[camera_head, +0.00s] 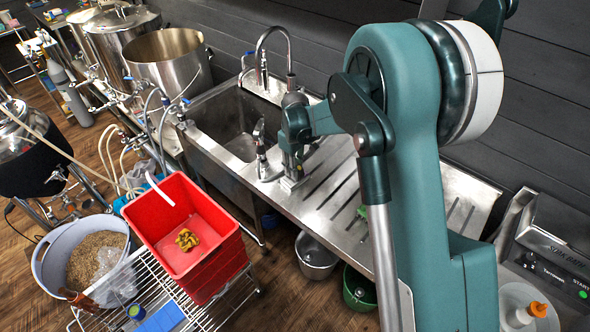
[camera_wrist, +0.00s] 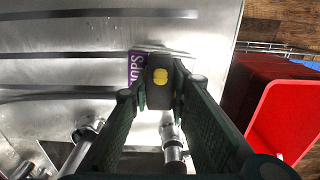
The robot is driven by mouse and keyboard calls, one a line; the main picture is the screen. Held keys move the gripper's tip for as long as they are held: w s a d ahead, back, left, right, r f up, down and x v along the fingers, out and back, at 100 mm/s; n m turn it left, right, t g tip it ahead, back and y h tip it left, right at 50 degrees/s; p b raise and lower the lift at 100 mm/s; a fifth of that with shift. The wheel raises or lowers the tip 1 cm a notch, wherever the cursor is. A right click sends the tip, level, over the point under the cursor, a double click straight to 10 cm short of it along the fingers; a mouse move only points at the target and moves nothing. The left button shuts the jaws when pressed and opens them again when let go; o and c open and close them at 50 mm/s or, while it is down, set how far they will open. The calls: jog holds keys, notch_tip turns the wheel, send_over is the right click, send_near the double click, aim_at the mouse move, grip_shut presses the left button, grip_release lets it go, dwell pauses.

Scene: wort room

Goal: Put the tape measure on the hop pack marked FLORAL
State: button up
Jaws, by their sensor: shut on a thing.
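My gripper (camera_wrist: 160,92) is shut on a dark grey thing with a yellow button, which looks like the tape measure (camera_wrist: 160,75), in the wrist view. Right behind it is a purple and silver hop pack (camera_wrist: 137,66) lettered HOPS, mostly hidden by the tape measure; I cannot read FLORAL on it. I cannot tell whether the tape measure touches the pack. In the head view my gripper (camera_head: 291,160) points down over the steel drainboard beside the sink, low above a small pale pack (camera_head: 294,183). The tape measure is not clear there.
The sink basin (camera_head: 225,125) and a tap (camera_head: 262,150) are close left of my gripper. A red bin (camera_head: 180,215) on a wire rack stands in front, holding a yellow object (camera_head: 187,239).

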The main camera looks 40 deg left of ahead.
jog(key=shift+f, duration=0.2)
jog(key=o, duration=1)
jog(key=shift+r, duration=0.25)
notch_tip(320, 180, up, 12)
jog(key=shift+f, duration=0.1)
dwell(0.7)
jog(key=shift+d, duration=0.1)
